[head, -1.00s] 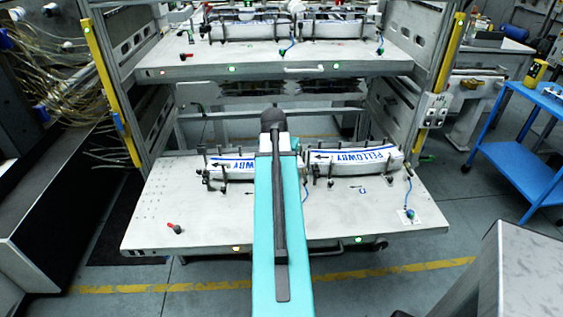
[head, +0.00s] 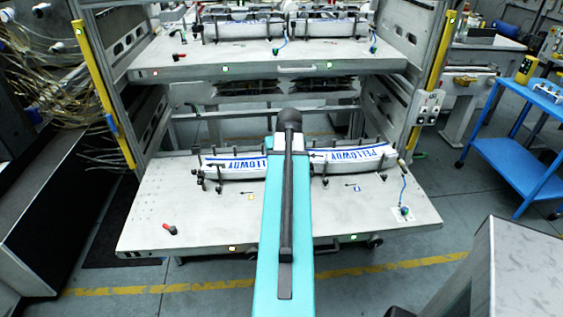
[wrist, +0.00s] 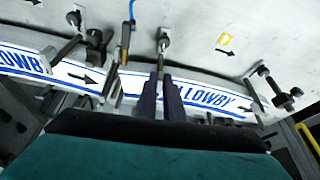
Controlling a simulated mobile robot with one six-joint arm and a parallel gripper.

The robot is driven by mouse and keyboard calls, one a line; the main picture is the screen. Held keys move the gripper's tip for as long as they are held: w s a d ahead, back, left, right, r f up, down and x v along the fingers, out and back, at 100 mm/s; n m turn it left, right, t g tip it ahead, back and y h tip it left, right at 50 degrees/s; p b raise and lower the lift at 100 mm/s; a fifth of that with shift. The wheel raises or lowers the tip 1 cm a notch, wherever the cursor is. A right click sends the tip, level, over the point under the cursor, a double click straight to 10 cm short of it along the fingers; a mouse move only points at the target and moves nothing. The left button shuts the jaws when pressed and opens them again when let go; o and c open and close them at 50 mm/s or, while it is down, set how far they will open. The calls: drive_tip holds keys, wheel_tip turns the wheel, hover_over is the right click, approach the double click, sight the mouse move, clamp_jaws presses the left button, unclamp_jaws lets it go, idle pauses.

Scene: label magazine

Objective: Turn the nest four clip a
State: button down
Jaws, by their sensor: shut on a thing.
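My gripper (wrist: 160,82) is in the wrist view, its two dark fingers close together on the shaft of a dark metal clip (wrist: 163,45). The clip stands at the edge of a white label stack (wrist: 210,100) with blue lettering. I cannot tell how far the clip is turned, or which nest number it belongs to. Another clip (wrist: 75,45) stands to the left, and a further one (wrist: 280,90) to the right. In the head view my teal arm hides the gripper and part of the lower label stacks (head: 235,165).
The lower shelf (head: 160,210) carries label stacks along its back and a red-handled knob (head: 169,229) at front left. A blue cord (head: 403,187) stands at its right. The upper shelf (head: 250,70) lies above. A blue cart (head: 535,110) is at far right.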

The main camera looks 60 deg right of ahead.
idle(0.3)
drive_tip(key=c, duration=1.9)
unclamp_jaws()
drive_tip(key=shift+o, duration=0.2)
drive_tip(key=b+v, duration=0.2)
drive_tip(key=v, duration=1.1)
drive_tip(key=shift+r, duration=0.35)
drive_tip(key=shift+s+a, duration=0.15)
